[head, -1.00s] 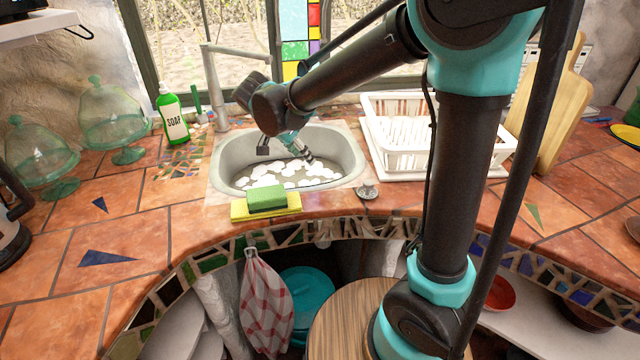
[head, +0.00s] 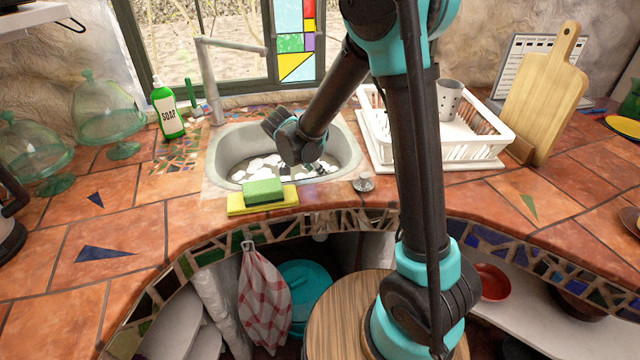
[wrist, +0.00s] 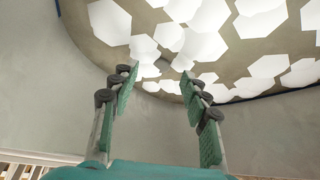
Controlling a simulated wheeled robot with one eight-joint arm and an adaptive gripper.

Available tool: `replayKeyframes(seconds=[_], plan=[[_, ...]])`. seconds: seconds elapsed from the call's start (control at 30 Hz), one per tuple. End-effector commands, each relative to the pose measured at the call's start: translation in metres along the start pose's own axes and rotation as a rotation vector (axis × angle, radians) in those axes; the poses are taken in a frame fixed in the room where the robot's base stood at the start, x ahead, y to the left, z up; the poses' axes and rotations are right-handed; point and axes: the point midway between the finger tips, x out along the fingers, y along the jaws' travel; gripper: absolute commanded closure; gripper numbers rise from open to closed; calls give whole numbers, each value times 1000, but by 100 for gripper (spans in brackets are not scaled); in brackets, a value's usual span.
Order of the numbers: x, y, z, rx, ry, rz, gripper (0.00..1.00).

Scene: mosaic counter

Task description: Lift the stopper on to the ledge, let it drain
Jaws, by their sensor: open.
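A small metal piece with a round base and knob, which looks like the stopper (head: 363,183), sits on the ledge (head: 334,192) at the sink's front right corner. The grey sink (head: 232,148) has white hexagonal patches, perhaps foam, over its bottom (head: 262,166); the water level and drain cannot be made out. My gripper (head: 320,168) is inside the sink, at its right side, apart from the stopper. In the wrist view my gripper (wrist: 158,74) is open, with nothing between its fingers and white patches beyond them.
A green sponge (head: 264,191) lies on a yellow cloth (head: 236,204) at the sink's front. The faucet (head: 208,85) stands behind left, near a soap bottle (head: 168,112). A white dish rack (head: 440,160) with a grey cup (head: 450,98) is right.

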Motion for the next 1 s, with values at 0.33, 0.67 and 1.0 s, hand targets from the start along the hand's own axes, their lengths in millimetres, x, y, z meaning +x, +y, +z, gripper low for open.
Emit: replayKeyframes(seconds=[0.33,0.67,1.0], plan=[[31,0,0,0,0,-1,54],[30,0,0,-1,0,-1,74],[30,0,0,-1,0,0,100]])
